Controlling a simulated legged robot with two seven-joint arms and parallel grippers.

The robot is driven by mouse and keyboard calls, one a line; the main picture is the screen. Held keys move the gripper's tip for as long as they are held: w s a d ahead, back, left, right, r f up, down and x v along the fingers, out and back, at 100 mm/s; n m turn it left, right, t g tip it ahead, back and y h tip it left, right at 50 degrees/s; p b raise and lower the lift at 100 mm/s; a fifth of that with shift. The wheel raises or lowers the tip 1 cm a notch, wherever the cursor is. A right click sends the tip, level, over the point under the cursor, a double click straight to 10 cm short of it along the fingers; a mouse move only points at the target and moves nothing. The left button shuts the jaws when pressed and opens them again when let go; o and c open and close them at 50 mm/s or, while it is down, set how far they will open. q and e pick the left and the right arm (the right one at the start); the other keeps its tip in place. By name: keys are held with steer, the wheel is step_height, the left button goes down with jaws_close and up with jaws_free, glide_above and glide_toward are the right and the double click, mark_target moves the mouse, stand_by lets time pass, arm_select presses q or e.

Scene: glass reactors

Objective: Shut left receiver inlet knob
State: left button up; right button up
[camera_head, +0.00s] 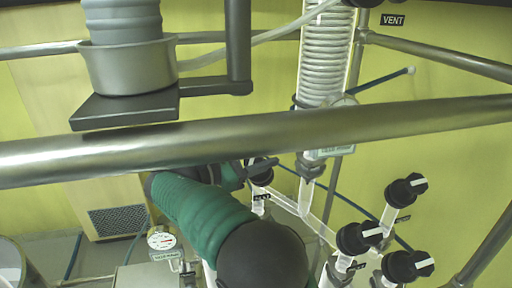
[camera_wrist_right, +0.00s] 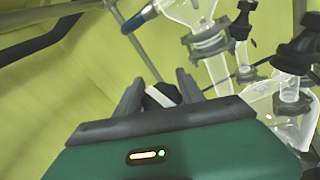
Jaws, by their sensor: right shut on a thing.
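A black knob (camera_wrist_right: 162,96) with a white stripe sits between the two fingers of my right gripper (camera_wrist_right: 160,92) in the right wrist view. The fingers are shut on it. In the head view my green right arm reaches up from the bottom, and its gripper (camera_head: 258,167) is at the black knob (camera_head: 263,178) on a glass valve left of the glass pipework. The fingers and wrist partly hide that knob. I cannot read its small label. My left gripper is in neither view.
A thick metal rail (camera_head: 330,128) crosses in front. Several other black knobs, one of them upper right (camera_head: 406,189), stand on glass valves to the right. A coiled glass condenser (camera_head: 325,60) rises behind. A pressure gauge (camera_head: 161,239) is at lower left.

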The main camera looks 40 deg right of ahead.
steer(key=m+g+y+p, duration=0.2)
steer(key=m+p, duration=0.2)
steer(key=s+m+g+y+p, duration=0.1)
steer(key=m+g+y+p, duration=0.2)
steer(key=m+p, duration=0.1)
steer(key=f+m+g+y+p, duration=0.1)
steer(key=m+g+y+p, duration=0.1)
steer(key=p, duration=0.3)
steer(key=shift+s+a+f+m+g+y, duration=0.1)
steer(key=shift+s+a+m+g+y, duration=0.1)
steer(key=shift+m+y, duration=0.2)
steer(key=shift+s+a+m+g+y, duration=0.1)
steer(key=shift+a+m+g+y, duration=0.15)
steer(key=shift+m, duration=0.25)
steer(key=shift+f+m+y+p, duration=0.25)
steer(key=shift+m+y+p, duration=0.5)
steer(key=shift+y, duration=0.1)
steer(key=shift+a+f, duration=0.1)
steer(key=shift+f, duration=0.05)
steer(key=shift+f+y, duration=0.1)
steer(key=shift+y, duration=0.2)
steer(key=o, duration=1.2)
steer(key=shift+s, duration=0.1)
steer(key=shift+c, duration=0.2)
steer(key=shift+o, duration=1)
steer(key=shift+s, duration=0.1)
steer(key=shift+r+p, duration=0.25)
steer(key=shift+p, duration=0.1)
